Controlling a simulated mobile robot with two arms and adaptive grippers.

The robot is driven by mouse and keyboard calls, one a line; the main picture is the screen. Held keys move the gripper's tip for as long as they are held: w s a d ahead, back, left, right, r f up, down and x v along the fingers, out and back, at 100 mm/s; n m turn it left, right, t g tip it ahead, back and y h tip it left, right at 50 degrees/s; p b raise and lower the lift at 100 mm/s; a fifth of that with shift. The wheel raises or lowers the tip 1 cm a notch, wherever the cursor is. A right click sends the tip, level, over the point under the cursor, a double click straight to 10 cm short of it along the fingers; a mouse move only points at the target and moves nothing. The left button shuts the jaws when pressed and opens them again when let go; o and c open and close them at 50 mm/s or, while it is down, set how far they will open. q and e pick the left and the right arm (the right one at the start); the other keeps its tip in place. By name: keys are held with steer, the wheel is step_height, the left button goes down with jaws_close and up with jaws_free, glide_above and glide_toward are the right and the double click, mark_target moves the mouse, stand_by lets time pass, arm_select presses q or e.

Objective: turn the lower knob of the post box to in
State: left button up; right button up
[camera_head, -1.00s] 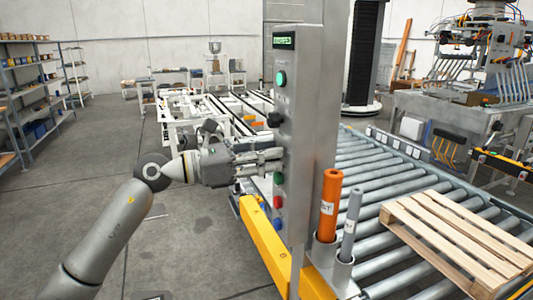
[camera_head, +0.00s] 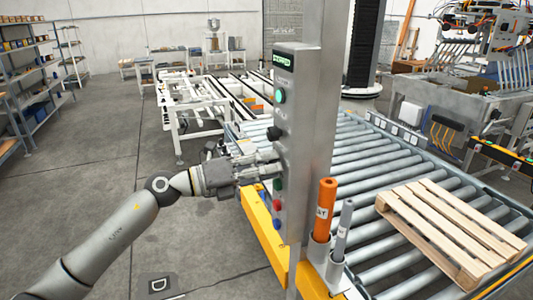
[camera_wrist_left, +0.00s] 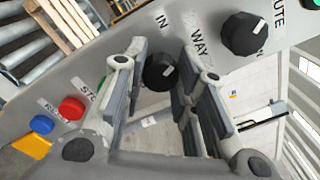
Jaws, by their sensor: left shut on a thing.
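The post box (camera_head: 299,110) is a tall grey metal box with a small green display at its top. Its upper black knob (camera_head: 273,133) is clear of my gripper and also shows in the left wrist view (camera_wrist_left: 245,34). The lower black knob (camera_wrist_left: 159,72) sits between the fingers of my left gripper (camera_head: 276,163); in the head view the fingers hide it. My left gripper is shut on this knob. A white mark shows on the knob, near the IN and WAY lettering; its exact setting is hard to tell. My right gripper is not in view.
Green, red (camera_wrist_left: 72,108) and blue (camera_wrist_left: 41,124) buttons sit below the lower knob. An orange tube (camera_head: 325,209) and a grey tube stand in holders beside the post. A wooden pallet (camera_head: 440,225) lies on the roller conveyor at right. Floor at left is clear.

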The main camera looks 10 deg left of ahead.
arm_select(q)
steer(key=shift+n+p, duration=1.65)
steer(key=shift+n, duration=0.15)
steer(key=o, duration=1.1)
steer(key=shift+c, duration=0.2)
steer(key=v, duration=0.8)
